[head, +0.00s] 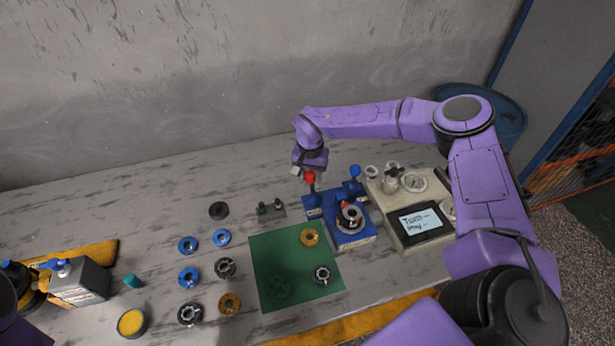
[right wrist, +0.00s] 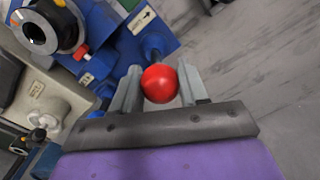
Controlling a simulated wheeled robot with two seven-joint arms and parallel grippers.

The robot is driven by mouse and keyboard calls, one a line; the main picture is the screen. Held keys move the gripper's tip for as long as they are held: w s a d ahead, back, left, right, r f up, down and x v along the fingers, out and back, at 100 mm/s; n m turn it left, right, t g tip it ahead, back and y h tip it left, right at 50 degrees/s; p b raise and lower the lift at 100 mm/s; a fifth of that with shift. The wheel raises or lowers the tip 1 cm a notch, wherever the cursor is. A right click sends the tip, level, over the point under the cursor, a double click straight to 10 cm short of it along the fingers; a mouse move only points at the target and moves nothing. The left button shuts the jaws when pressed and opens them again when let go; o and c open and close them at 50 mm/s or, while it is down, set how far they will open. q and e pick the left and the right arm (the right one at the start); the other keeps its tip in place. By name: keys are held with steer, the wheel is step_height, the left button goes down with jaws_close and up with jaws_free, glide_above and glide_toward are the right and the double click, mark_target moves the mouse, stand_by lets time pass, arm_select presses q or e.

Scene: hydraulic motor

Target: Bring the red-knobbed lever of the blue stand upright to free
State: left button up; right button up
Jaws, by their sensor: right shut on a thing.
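The blue stand (head: 353,240) sits on the table right of the green mat, with a round metal part (head: 350,217) on it. Its lever with the red knob (head: 310,177) rises at its left back corner; it looks close to upright, but I cannot tell its exact tilt. My right gripper (head: 304,172) is at the knob from behind and above. In the right wrist view, the red knob (right wrist: 159,83) lies between the two fingers of my right gripper (right wrist: 160,90), which is shut on it. My left gripper does not show.
A second lever with a blue knob (head: 355,171) stands at the stand's right back. A beige unit with a screen (head: 420,222) is close on the right. The green mat (head: 275,260) and several loose rings lie left.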

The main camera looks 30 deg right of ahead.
steer(key=shift+d, duration=0.2)
steer(key=shift+s+d+p, duration=0.15)
steer(key=shift+d+p, duration=0.2)
steer(key=shift+d, duration=0.2)
stand_by(0.3)
steer(key=o, duration=0.4)
steer(key=shift+o, duration=1.4)
